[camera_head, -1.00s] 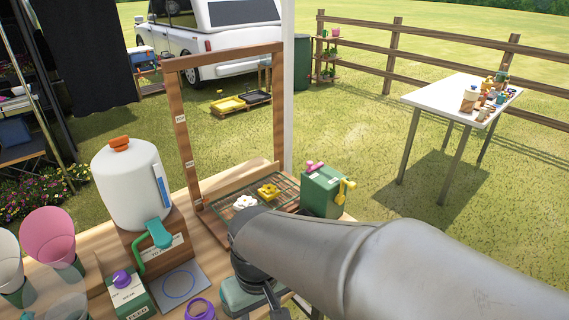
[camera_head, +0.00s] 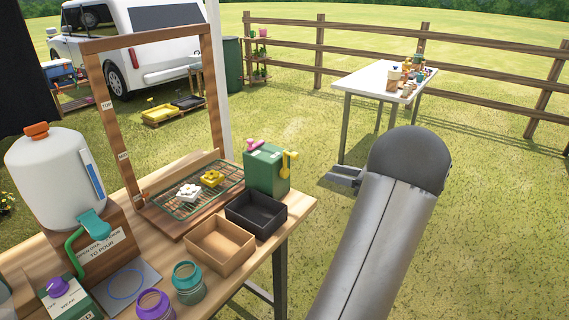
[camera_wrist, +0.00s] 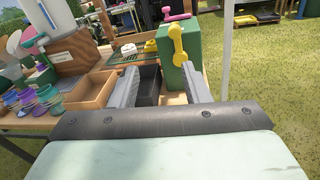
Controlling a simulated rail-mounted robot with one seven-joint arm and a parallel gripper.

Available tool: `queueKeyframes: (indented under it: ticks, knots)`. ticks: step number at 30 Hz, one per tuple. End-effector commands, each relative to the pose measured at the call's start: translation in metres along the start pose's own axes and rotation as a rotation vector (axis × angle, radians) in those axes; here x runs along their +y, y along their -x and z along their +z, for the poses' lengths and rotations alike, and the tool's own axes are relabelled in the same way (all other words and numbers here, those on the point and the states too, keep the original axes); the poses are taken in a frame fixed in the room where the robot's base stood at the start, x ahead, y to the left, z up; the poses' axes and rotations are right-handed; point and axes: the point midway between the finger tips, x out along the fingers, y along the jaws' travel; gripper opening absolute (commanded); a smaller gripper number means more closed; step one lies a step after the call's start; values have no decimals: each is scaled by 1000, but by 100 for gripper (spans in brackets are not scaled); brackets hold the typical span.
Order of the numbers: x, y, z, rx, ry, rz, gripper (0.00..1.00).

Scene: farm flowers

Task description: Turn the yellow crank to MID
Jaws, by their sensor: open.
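The yellow crank (camera_head: 289,161) is on the right side of a green box (camera_head: 266,171) at the table's far right corner. In the wrist view the yellow crank (camera_wrist: 178,45) stands roughly upright on the green box (camera_wrist: 176,72), beyond my fingers and nearer the right one. My gripper (camera_head: 345,176) is to the right of the box, off the table edge and apart from the crank. Its fingers (camera_wrist: 160,78) are open and empty. The wooden frame (camera_head: 119,150) has a TOP label (camera_head: 105,106) and a MID label (camera_head: 123,156).
A wire rack (camera_head: 197,187) carries a white and a yellow flower-shaped piece. A black tray (camera_head: 256,215) and a tan tray (camera_head: 219,246) sit before the green box. Jars and a white jug (camera_head: 58,180) stand left. Grass lies open right of the table (camera_head: 302,206).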

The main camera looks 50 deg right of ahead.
Motion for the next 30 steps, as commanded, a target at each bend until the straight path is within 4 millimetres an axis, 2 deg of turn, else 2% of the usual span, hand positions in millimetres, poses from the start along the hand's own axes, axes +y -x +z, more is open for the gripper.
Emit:
queueKeyframes:
  ticks: [1, 3, 5, 8, 24, 30]
  knots:
    - [-10, 16, -2, -31, -16, -34, 43]
    - [-17, 26, -1, -57, -32, -57, 43]
    - [-19, 27, 0, -67, -36, -64, 43]
    - [-20, 16, 2, -67, -36, -62, 43]
    - [-26, -97, 9, -63, -34, -60, 43]
    - [-28, -129, 10, -63, -33, -62, 43]
